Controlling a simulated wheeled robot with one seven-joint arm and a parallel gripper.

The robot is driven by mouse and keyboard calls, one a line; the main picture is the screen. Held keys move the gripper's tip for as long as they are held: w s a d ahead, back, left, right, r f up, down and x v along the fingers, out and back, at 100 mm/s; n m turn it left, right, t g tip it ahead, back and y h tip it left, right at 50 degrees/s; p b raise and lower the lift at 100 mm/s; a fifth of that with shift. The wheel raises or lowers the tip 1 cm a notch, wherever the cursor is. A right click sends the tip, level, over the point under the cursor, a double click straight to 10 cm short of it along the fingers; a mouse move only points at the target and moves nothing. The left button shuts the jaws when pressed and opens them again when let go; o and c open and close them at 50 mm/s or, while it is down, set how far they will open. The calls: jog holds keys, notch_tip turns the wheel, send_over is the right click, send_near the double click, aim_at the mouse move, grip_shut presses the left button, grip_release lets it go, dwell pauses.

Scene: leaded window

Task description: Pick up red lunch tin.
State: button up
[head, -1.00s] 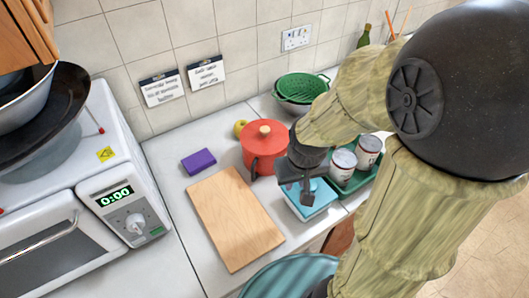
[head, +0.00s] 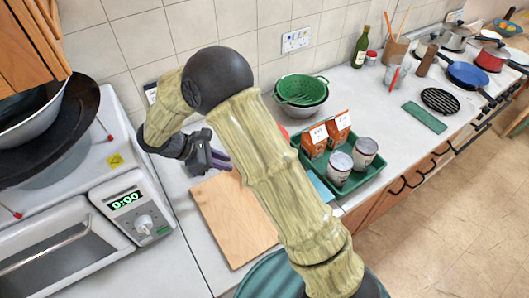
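No red lunch tin can be made out for certain. A sliver of the red lidded pot (head: 284,132) shows beside my arm, which hides the rest. A purple block-like object (head: 220,158) lies on the counter behind the cutting board, mostly covered by my gripper. My gripper (head: 211,163) is at the purple object, by the board's back left corner. The frame does not show whether its fingers are open or shut, or whether they touch the object.
A wooden cutting board (head: 232,215) lies in front. A green tray (head: 345,188) holds cans and brown packets. A green colander (head: 301,90) sits at the back. A white microwave (head: 130,203) stands left. My arm hides part of the counter.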

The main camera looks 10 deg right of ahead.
jog(key=shift+d, duration=0.1)
jog(key=p+x, duration=0.2)
jog(key=x, duration=0.4)
jog(key=shift+d+f, duration=0.25)
jog(key=shift+f, duration=0.1)
jog(key=p+x, duration=0.1)
jog(key=x, duration=0.1)
jog(key=p+x, duration=0.1)
jog(key=x, duration=0.1)
jog(key=shift+s+d+f+p, duration=0.1)
jog(key=shift+s+d+p, duration=0.15)
jog(key=shift+p, duration=0.15)
jog(key=shift+w+d+f, duration=0.1)
jog(key=shift+d+f, duration=0.1)
jog(key=shift+f, duration=0.15)
grip_shut()
